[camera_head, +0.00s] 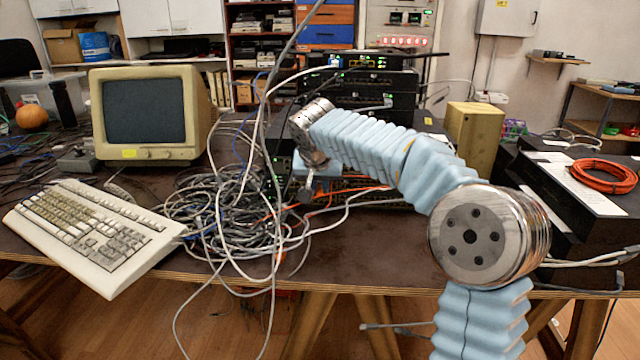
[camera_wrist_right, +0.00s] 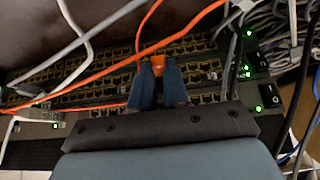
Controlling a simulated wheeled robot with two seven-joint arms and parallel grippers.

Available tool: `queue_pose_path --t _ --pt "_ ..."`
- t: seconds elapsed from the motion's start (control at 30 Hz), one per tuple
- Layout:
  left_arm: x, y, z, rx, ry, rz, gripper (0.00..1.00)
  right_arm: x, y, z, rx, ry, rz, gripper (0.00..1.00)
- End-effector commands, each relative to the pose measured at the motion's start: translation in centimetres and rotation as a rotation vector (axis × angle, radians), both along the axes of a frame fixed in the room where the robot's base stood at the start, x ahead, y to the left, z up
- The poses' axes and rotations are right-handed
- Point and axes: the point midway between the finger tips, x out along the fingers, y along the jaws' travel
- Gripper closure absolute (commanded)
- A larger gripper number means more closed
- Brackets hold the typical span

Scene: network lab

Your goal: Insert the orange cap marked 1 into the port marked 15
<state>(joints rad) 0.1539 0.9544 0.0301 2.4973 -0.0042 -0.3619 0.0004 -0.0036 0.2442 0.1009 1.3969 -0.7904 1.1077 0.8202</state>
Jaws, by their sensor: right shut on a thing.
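My right gripper (camera_wrist_right: 158,75) is shut on the orange cap (camera_wrist_right: 155,61), which shows between and just past the two blue fingertips in the right wrist view. The cap's number cannot be read. Rows of ports fill the patch panel (camera_wrist_right: 95,73) right in front of the fingers. The cap is close to these ports; whether it touches one I cannot tell. No port number is legible, so port 15 cannot be picked out. In the head view the right gripper (camera_head: 306,192) is small, at the front of the rack gear, and the cap cannot be made out. My left gripper is not in view.
Orange cables (camera_wrist_right: 95,73) and white cables (camera_wrist_right: 75,63) cross the panel near the fingers. A large cable tangle (camera_head: 215,205) lies left of the gripper. A monitor (camera_head: 150,115) and keyboard (camera_head: 95,230) stand at the left. A yellowish box (camera_head: 473,135) stands behind my right arm.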

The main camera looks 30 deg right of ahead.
Motion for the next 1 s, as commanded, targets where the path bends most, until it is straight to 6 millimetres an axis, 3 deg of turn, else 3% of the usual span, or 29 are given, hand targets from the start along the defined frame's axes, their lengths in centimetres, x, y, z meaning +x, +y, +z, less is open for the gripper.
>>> queue_pose_path --t 0.47,0.5,0.67,1.0 --pt "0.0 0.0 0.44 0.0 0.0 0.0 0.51 0.53 -0.34 0.07 0.0 -0.001 0.001 1.0" --pt "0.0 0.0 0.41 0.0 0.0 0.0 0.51 0.53 -0.35 0.04 0.0 -0.001 0.001 0.82" --pt "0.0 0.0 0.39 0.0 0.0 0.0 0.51 0.51 -0.34 0.02 0.0 0.0 0.0 0.58" --pt "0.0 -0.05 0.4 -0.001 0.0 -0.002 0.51 0.42 -0.26 0.21 0.0 -0.001 0.001 0.55"
